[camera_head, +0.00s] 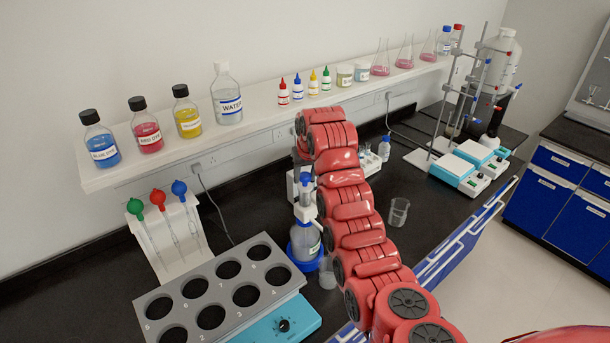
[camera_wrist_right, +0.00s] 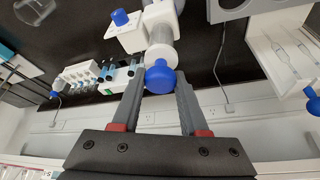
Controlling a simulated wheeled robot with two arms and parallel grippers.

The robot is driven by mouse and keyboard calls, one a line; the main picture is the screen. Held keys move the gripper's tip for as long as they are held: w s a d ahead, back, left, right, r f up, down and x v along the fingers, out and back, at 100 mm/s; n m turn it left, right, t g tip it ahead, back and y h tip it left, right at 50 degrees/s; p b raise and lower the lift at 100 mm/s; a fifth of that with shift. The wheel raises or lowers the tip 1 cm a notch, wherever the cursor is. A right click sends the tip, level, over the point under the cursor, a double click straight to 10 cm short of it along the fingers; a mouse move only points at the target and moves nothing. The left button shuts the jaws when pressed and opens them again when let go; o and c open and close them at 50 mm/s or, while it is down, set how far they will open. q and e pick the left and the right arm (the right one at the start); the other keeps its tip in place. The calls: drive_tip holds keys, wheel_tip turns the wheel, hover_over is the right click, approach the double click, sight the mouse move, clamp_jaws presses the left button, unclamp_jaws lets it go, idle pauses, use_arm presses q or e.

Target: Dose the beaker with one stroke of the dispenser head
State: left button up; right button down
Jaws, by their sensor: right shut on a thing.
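The dispenser bottle (camera_head: 304,240) stands upright in a blue base on the black bench, with a white pump head and a blue knob (camera_head: 305,178) on top. A small clear beaker (camera_head: 328,274) stands close beside it, partly behind my right arm. In the head view my arm hides most of this gripper. My left gripper is not in view.
A grey numbered block with round holes (camera_head: 225,285) lies in front of the dispenser. A pipette stand (camera_head: 168,238) is at left. Another clear beaker (camera_head: 398,211) stands right of my arm. A shelf of bottles (camera_head: 262,128) runs along the wall. Stirrers (camera_head: 462,172) stand at the back right.

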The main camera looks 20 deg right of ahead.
drive_tip(key=shift+c, duration=1.8)
unclamp_jaws()
drive_tip(key=shift+s+r+b, duration=0.1)
drive_tip(key=shift+r+b, duration=0.3)
drive_tip(key=shift+b, duration=0.05)
drive_tip(key=shift+s+r+b, duration=0.35)
drive_tip(key=shift+r+b, duration=0.15)
drive_tip(key=shift+r, duration=0.15)
drive_tip(key=shift+s+r+p, duration=0.15)
drive_tip(key=shift+r+p, duration=0.5)
drive_tip(key=shift+r, duration=0.05)
drive_tip(key=shift+p+v, duration=0.95)
drive_tip(key=shift+v, duration=0.05)
drive_tip(key=b+v, duration=0.3)
drive_tip(key=v, duration=0.8)
drive_tip(key=shift+s+r, duration=0.2)
